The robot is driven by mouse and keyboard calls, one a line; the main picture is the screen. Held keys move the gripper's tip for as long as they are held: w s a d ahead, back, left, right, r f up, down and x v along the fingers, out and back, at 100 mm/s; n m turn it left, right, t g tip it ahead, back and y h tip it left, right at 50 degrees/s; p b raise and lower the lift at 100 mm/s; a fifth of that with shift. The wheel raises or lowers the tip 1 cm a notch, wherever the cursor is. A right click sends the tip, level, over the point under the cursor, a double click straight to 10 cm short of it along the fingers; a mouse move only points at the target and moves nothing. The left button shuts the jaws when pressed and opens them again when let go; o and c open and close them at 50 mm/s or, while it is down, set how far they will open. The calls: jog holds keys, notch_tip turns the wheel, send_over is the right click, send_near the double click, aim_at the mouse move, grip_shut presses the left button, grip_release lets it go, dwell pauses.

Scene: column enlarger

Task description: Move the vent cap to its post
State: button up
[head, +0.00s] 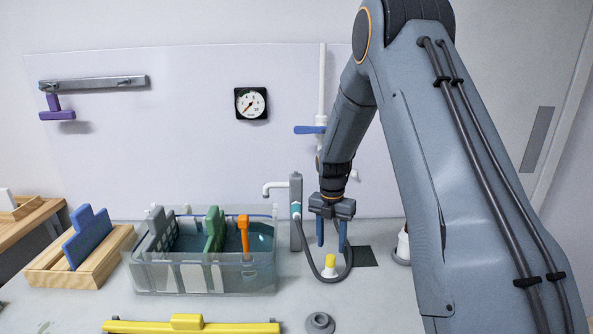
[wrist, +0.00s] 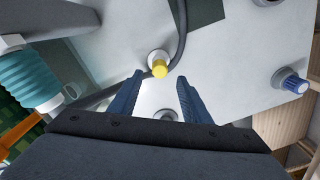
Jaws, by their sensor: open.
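A small yellow-topped piece with a white lower part (head: 330,262) stands upright on the bench; I take it for the vent cap. It also shows in the wrist view (wrist: 160,69), between and just beyond my fingertips. My gripper (head: 331,241) is open and empty, pointing down above the yellow piece, with its two blue fingers apart and not visibly touching it. A low grey round piece with a raised centre (head: 320,322) sits on the bench nearer the front; I cannot tell whether it is the post.
A dark hose (head: 347,268) loops beside the yellow piece. A clear water tank (head: 205,278) with upright paddles stands left, beside a grey tap column (head: 296,215). A yellow-handled bar (head: 187,322) lies in front. A blue-knobbed piece (wrist: 290,82) stands right in the wrist view.

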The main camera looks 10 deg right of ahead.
jog(key=shift+r+p, duration=0.75)
jog(key=shift+r, duration=0.65)
notch_tip(320, 180, up, 6)
jog(key=b, duration=0.3)
jog(key=s+a+f+m+b, duration=0.1)
jog(key=s+a+m, duration=0.3)
jog(key=s+m, duration=0.8)
jog(key=s+a+f+m+t+b, duration=0.1)
jog(key=s+a+f+m+b, duration=0.1)
jog(key=s+m, duration=1.1)
jog(key=a+f+m, duration=0.1)
jog(key=a+m, duration=0.1)
jog(key=shift+m+t, duration=0.3)
jog(key=shift+m, duration=0.1)
